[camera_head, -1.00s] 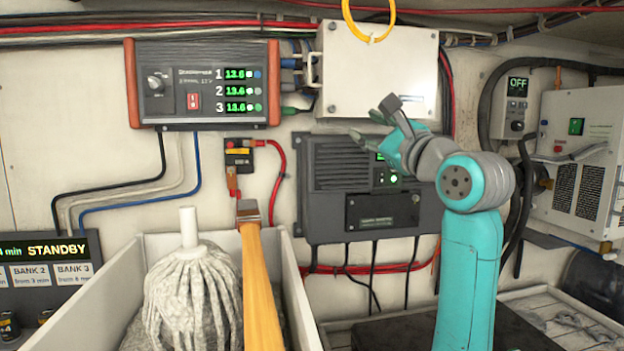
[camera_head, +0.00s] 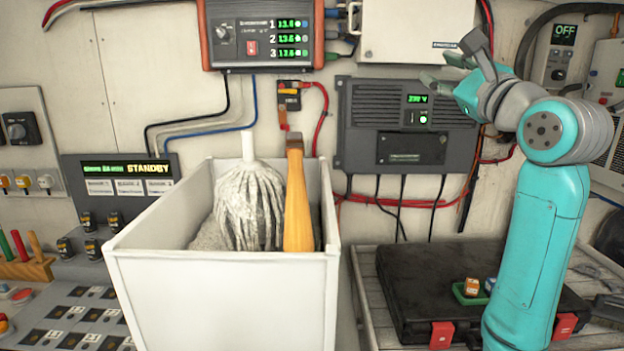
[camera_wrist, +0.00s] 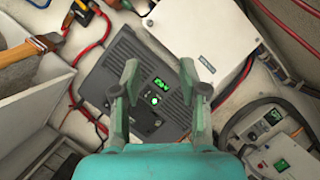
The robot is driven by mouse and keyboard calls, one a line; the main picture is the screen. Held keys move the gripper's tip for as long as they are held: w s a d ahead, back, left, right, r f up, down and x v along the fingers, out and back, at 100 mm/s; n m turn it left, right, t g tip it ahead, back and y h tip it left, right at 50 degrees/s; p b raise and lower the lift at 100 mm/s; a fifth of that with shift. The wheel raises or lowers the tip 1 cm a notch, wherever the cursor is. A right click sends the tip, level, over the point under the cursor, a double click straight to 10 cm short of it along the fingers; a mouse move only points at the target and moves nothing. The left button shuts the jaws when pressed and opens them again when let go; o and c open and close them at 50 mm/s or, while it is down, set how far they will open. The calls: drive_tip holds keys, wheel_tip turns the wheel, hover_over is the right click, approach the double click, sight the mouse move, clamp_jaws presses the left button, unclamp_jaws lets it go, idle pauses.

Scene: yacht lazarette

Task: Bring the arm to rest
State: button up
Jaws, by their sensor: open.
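My arm is raised on the right of the head view, its teal and grey links bent at the elbow. My gripper (camera_head: 462,72) is up in front of the wall, near the top right corner of the dark grey inverter unit. In the wrist view my gripper (camera_wrist: 161,80) shows two fingers wide apart with nothing between them. Behind the fingers is the inverter (camera_wrist: 108,72) with its green display, apart from them as far as I can tell.
A white bin (camera_head: 220,300) holds a mop head (camera_head: 250,205) and a wooden handle (camera_head: 297,205). A black case (camera_head: 400,300) lies below my arm, with a small green tray (camera_head: 468,296) on it. A charger (camera_head: 262,35) and a white box (camera_head: 415,30) hang on the wall.

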wheel_tip(320, 180, down, 16)
drive_tip(key=w+n+h, duration=0.1)
drive_tip(key=w+h, duration=0.1)
drive_tip(key=s+f+n+g+h, duration=0.15)
drive_tip(key=s+f, duration=0.35)
drive_tip(key=f, duration=0.7)
drive_tip(key=s+f+n+h, duration=0.1)
drive_tip(key=s+f+n, duration=0.3)
drive_tip(key=f, duration=0.7)
drive_tip(key=s+f+n+g+h, duration=0.1)
drive_tip(key=s+f, duration=0.5)
drive_tip(key=f, duration=0.6)
drive_tip(key=s+a+f+n+g, duration=0.1)
drive_tip(key=s+f+n, duration=0.2)
drive_tip(key=s+f, duration=0.5)
drive_tip(key=s+a+f+n, duration=0.1)
drive_tip(key=s+f+n, duration=0.35)
drive_tip(key=s, duration=0.65)
drive_tip(key=s+a+r+n+g, duration=0.1)
drive_tip(key=s+n, duration=0.7)
drive_tip(key=s, duration=1.6)
drive_tip(key=shift+a+n+g, duration=0.3)
drive_tip(key=shift+a+g, duration=0.05)
drive_tip(key=shift+g, duration=0.2)
drive_tip(key=shift+r, duration=0.1)
